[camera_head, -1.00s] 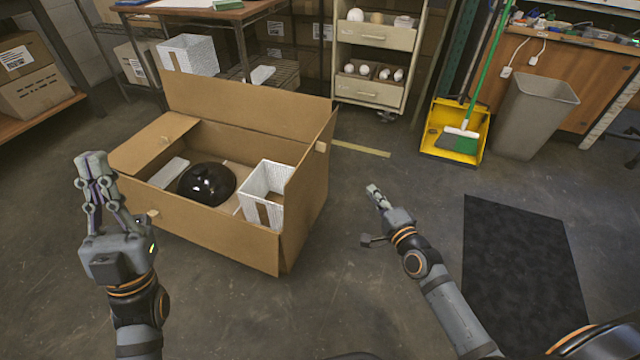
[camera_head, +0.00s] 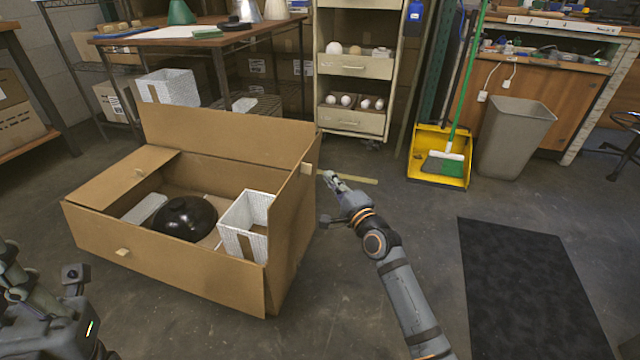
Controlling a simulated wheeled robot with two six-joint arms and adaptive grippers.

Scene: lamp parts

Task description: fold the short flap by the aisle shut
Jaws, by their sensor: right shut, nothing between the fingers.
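An open cardboard box (camera_head: 190,265) stands on the floor left of centre. Its right short flap (camera_head: 293,212) stands up, with a small pale tab (camera_head: 307,169) on its outer face. The left short flap (camera_head: 125,177) is folded inward, nearly flat. The back long flap (camera_head: 220,135) stands up. My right gripper (camera_head: 328,176) is shut and empty, just right of the right flap's tab; I cannot tell whether it touches. My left gripper (camera_head: 12,272) is at the lower left edge, partly cut off, clear of the box; its finger opening is unclear.
Inside the box are a glossy black dome (camera_head: 184,218), a white patterned bin (camera_head: 243,225) and a pale flat piece (camera_head: 146,208). A drawer cart (camera_head: 355,68), yellow dustpan (camera_head: 440,155) and grey bin (camera_head: 513,137) stand behind. Floor around the dark mat (camera_head: 530,285) is free.

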